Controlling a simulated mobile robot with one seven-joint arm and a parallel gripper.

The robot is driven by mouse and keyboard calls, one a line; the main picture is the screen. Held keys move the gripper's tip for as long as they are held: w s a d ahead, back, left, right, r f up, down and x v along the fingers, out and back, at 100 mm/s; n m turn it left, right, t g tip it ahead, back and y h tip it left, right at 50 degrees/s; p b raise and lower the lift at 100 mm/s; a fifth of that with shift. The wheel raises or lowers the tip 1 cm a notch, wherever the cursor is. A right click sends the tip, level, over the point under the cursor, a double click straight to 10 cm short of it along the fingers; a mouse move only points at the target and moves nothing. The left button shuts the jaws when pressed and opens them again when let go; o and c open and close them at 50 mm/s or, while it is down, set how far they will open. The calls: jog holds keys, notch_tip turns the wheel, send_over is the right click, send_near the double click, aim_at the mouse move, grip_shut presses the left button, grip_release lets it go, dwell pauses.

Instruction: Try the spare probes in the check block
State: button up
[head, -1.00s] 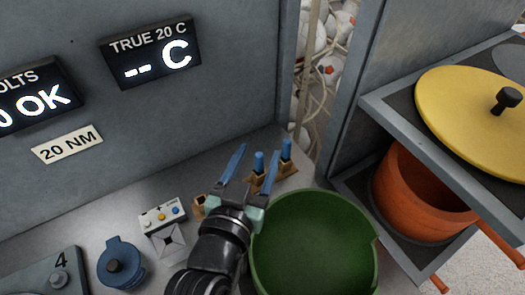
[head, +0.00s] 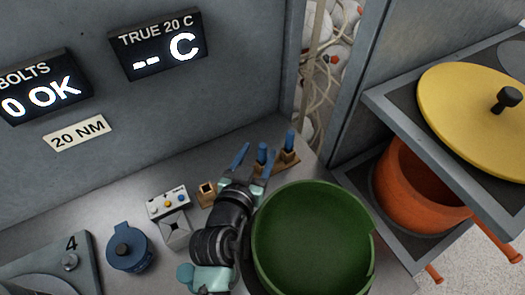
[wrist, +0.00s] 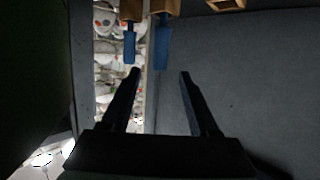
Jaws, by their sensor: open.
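Two blue probes stand upright in wooden holders near the back wall, a middle one (head: 262,153) and a right one (head: 290,140). A third wooden holder (head: 207,193) to their left has an empty hole. My gripper (head: 257,154) is open, its blue fingers pointing toward the middle probe. In the wrist view, the gripper (wrist: 160,73) has this probe (wrist: 163,42) ahead of the gap between its fingertips; the other probe (wrist: 130,45) lies ahead of the left finger. I cannot tell for certain which thing is the check block.
A green pot (head: 315,245) stands close to the right of my gripper. A small box with coloured buttons (head: 168,202) and a blue lidded pot (head: 128,250) are at left. A display (head: 155,45) reads "TRUE 20 C" and "-- C". Shelves with an orange pot (head: 420,195) stand at right.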

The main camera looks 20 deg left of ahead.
aim_at(261, 149)
jog(key=shift+p+x, duration=0.3)
jog(key=shift+x, duration=1.8)
jog(key=shift+f, duration=0.15)
grip_shut()
